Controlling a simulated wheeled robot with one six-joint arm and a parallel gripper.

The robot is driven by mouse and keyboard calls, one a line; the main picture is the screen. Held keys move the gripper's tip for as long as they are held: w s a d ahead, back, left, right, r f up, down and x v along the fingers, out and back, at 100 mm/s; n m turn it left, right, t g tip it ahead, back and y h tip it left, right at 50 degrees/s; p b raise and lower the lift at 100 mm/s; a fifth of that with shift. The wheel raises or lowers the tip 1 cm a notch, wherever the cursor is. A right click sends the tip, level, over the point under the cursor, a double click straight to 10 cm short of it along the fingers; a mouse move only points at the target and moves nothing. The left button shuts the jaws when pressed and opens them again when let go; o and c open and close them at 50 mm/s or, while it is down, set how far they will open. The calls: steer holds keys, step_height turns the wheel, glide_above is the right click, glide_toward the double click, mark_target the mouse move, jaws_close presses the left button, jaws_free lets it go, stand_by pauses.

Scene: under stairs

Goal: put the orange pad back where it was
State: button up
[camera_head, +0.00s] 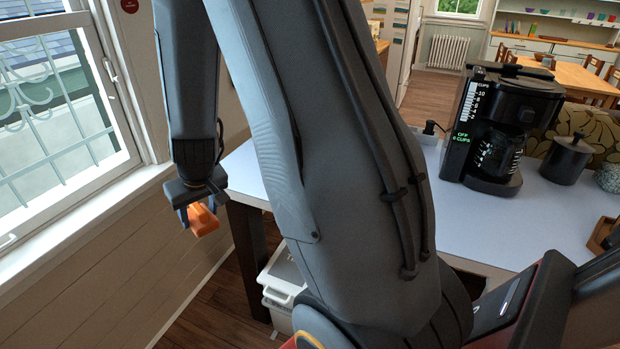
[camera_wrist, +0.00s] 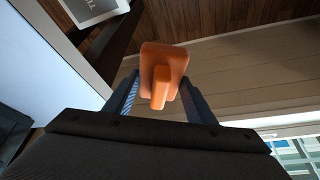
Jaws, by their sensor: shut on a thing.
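The orange pad (camera_head: 203,219) is in my gripper (camera_head: 197,208), left of the table in the head view. My gripper is shut on it and holds it in the air beside the table's left end, near the window wall. In the wrist view the orange pad (camera_wrist: 163,62) sits between the two fingers of my gripper (camera_wrist: 165,95). A raised grip on the pad lies between the fingers, and its wider plate is beyond them. The pad touches neither the table nor the wall in view.
A pale table (camera_head: 245,172) holds a black coffee maker (camera_head: 500,125) and a dark canister (camera_head: 567,158). A white bin (camera_head: 283,276) stands on the wood floor below the table. A window (camera_head: 60,110) is at left. My arm hides the middle of the head view.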

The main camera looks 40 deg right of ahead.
steer(key=s+d+r+m+h, duration=0.1)
steer(key=d+r, duration=0.3)
steer(key=d, duration=0.6)
steer(key=d+r+m, duration=0.2)
steer(key=d+r, duration=0.1)
steer(key=d, duration=0.6)
steer(key=s+d+r+m+h, duration=0.1)
steer(key=d+r, duration=0.3)
steer(key=d, duration=0.6)
steer(key=f, duration=0.5)
steer(key=shift+d+f+p, duration=0.3)
steer(key=shift+f+p, duration=0.05)
steer(key=shift+f, duration=2.25)
steer(key=shift+f, duration=0.15)
steer(key=o, duration=1.1)
